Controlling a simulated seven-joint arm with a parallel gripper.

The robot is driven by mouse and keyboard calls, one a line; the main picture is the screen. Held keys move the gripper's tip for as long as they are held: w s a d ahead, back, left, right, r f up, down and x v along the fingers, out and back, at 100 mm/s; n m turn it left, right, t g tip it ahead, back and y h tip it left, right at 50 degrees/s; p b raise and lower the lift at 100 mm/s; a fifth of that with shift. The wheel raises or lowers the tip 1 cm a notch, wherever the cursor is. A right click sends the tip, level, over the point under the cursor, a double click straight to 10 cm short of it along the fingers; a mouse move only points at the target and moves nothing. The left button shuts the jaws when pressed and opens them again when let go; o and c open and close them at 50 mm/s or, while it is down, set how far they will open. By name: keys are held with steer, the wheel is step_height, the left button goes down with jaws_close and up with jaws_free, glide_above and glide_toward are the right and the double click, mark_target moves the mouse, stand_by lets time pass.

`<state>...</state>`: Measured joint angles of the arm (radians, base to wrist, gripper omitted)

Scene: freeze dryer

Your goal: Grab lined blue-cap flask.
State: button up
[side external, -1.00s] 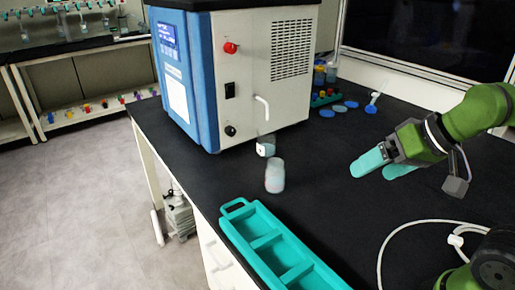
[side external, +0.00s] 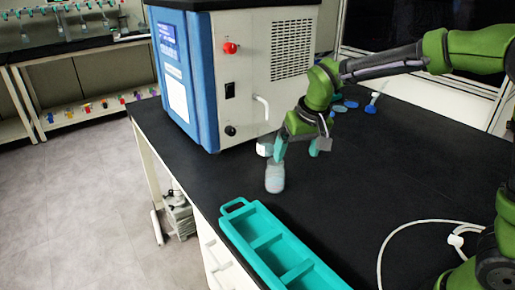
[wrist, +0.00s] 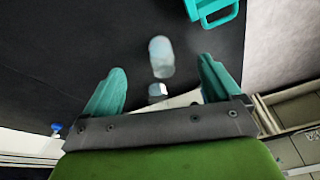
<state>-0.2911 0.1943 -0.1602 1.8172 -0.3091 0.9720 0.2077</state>
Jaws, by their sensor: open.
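A clear, whitish flask (side external: 274,178) stands on the black bench in front of the freeze dryer. A second small clear container with a white patch (side external: 265,148) stands behind it, close to the dryer. I cannot make out lines or a blue cap on either one. My gripper (side external: 297,149) is open and empty, with teal fingers pointing down, just behind and right of the front flask. In the wrist view, the flask (wrist: 161,58) and the smaller container (wrist: 157,90) show in the gap between the fingers; the flask is beyond the tips.
The blue and white freeze dryer (side external: 245,75) stands close behind, its handle near my gripper. A teal compartment tray (side external: 240,205) lies at the bench's front edge. Blue caps (side external: 351,104) lie at the back. The bench right of the flask is clear; a white cable (side external: 415,226) lies further right.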

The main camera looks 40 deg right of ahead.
steer(key=h, duration=0.1)
glide_toward(275, 168)
step_height(275, 168, up, 2)
steer(key=s, duration=0.2)
steer(key=w+r, duration=0.1)
steer(key=w, duration=0.1)
steer(key=shift+m+t, duration=0.3)
steer(key=shift+m, duration=0.3)
steer(key=shift+d+x, duration=0.2)
steer(key=shift+x, duration=2.5)
steer(key=shift+d+x, duration=0.2)
steer(key=shift+x, duration=2.5)
steer(key=shift+d+x, duration=0.25)
steer(key=shift+x, duration=2.45)
steer(key=shift+s+r, duration=0.1)
steer(key=c, duration=1.2)
